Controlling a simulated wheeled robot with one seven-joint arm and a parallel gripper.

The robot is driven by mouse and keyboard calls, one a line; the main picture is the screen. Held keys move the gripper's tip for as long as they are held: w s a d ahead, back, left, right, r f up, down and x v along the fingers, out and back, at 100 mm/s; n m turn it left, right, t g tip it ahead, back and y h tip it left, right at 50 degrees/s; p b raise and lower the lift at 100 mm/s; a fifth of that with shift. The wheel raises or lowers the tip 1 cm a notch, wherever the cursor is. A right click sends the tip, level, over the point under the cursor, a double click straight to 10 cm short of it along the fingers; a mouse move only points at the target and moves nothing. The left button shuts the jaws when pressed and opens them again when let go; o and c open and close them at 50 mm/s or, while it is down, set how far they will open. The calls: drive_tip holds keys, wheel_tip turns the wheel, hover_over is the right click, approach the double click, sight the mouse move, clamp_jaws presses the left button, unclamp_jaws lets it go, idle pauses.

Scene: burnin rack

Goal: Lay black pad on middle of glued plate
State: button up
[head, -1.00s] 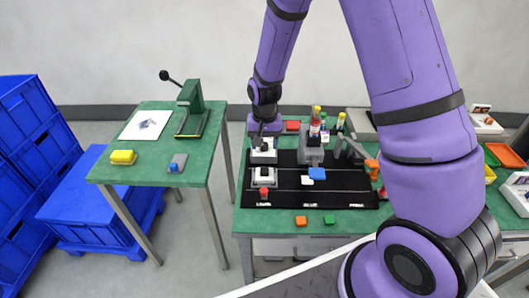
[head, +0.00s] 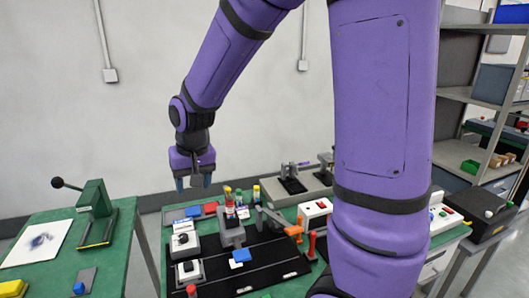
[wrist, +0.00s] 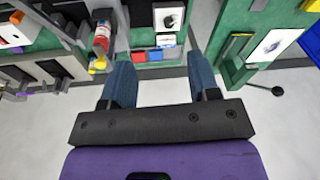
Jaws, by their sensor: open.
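My gripper (head: 193,182) is open and empty, raised in the air above the back left of the green worktable. In the wrist view its two blue fingers (wrist: 163,85) stand wide apart with nothing between them. Two white blocks with black tops, a rear one (head: 185,242) and a front one (head: 189,270), stand at the left of the black work mat (head: 262,258). A white block with a dark top also shows in the wrist view (wrist: 168,18). I cannot tell for certain which thing is the black pad or the glued plate.
Blue (head: 193,211) and red (head: 210,208) pieces lie at the table's back left. Colour-capped bottles (head: 240,198), a grey fixture (head: 231,231) and an orange-handled clamp (head: 275,220) stand nearby. A green press (head: 95,200) stands on the left table. Air around my gripper is clear.

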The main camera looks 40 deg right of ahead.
drive_tip(key=s+d+r+n+t, duration=0.1)
drive_tip(key=s+d+r, duration=0.1)
drive_tip(key=s+r, duration=0.5)
drive_tip(key=s+d+r+n+t, duration=0.1)
drive_tip(key=s+r, duration=0.5)
drive_tip(key=s, duration=0.8)
drive_tip(key=shift+s+d+r+n+t, duration=0.2)
drive_tip(key=shift+d+r+n+t, duration=0.15)
drive_tip(key=shift+t, duration=0.25)
